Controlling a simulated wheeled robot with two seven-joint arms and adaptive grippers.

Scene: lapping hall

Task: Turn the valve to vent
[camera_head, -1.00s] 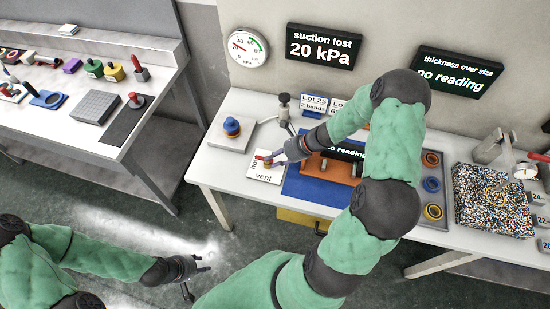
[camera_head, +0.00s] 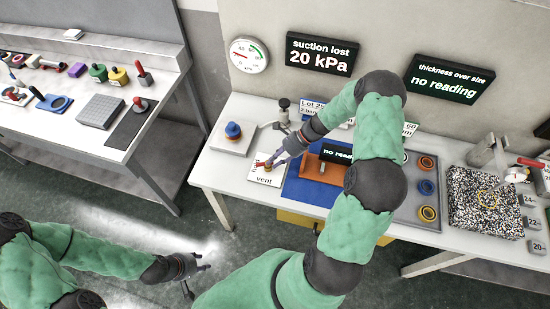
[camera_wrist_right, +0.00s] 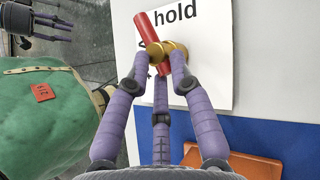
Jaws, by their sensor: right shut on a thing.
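The valve has a red handle (camera_wrist_right: 150,38) and a brass body (camera_wrist_right: 172,50). It sits on a white card marked "hold" and "vent" (camera_head: 267,181), at the left part of the bench. My right gripper (camera_head: 270,161) reaches it from the upper right. In the right wrist view its purple fingers (camera_wrist_right: 162,72) are closed on the valve. The handle slants beside the word "hold" there; its exact setting is partly hidden by the fingers. My left gripper (camera_head: 194,274) is open and empty, low over the floor in front of the bench.
A blue-topped part (camera_head: 233,131) stands on a plate left of the valve. An orange fixture (camera_head: 318,170) on a blue mat lies close to its right.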

